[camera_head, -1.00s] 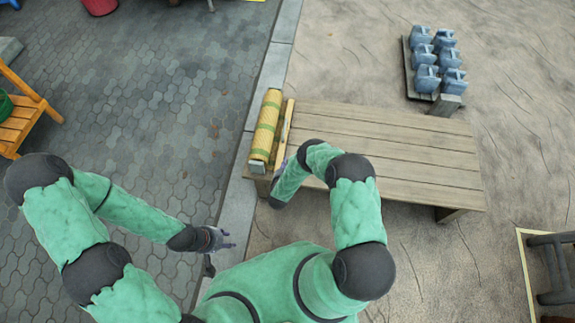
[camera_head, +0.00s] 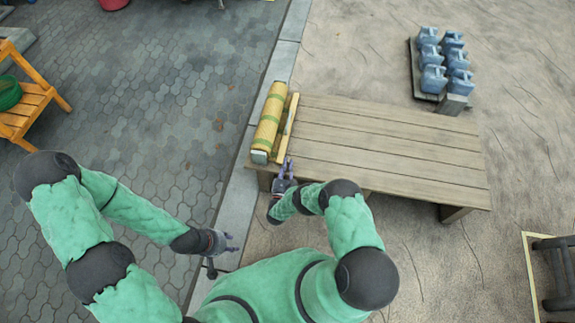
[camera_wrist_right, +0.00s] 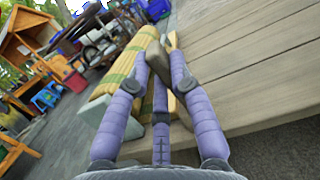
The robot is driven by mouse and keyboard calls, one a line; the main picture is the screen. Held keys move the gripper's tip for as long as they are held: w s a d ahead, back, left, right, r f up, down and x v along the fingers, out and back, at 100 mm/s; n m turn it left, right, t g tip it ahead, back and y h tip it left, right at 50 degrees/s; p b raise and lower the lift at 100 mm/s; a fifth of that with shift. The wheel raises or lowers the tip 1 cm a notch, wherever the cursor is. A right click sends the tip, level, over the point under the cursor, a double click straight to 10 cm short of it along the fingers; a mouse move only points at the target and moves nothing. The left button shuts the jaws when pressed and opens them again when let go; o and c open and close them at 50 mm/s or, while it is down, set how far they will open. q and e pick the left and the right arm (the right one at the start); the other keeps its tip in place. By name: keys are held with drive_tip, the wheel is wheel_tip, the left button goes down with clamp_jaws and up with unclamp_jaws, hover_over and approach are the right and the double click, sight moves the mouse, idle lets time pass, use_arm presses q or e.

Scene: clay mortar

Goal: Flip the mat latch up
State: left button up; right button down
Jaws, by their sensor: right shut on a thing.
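The mat is a rolled yellow-green bundle (camera_head: 268,118) lying along the left end of the wooden bench. The latch appears to be the pale wooden bar (camera_head: 287,128) along the mat's right side; a tan part of it shows in the right wrist view (camera_wrist_right: 172,104). My right gripper (camera_head: 287,164) is at the bar's near end.
The bench top (camera_head: 390,145) is bare to the right of the bar. Several blue jugs (camera_head: 430,55) stand on a pallet behind it. A grey curb (camera_head: 240,190) runs past the bench's left end. An orange wooden stand (camera_head: 35,100) is at far left.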

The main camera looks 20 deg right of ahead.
idle(0.5)
drive_tip(key=c, duration=1.1)
unclamp_jaws()
drive_tip(key=v, duration=1.2)
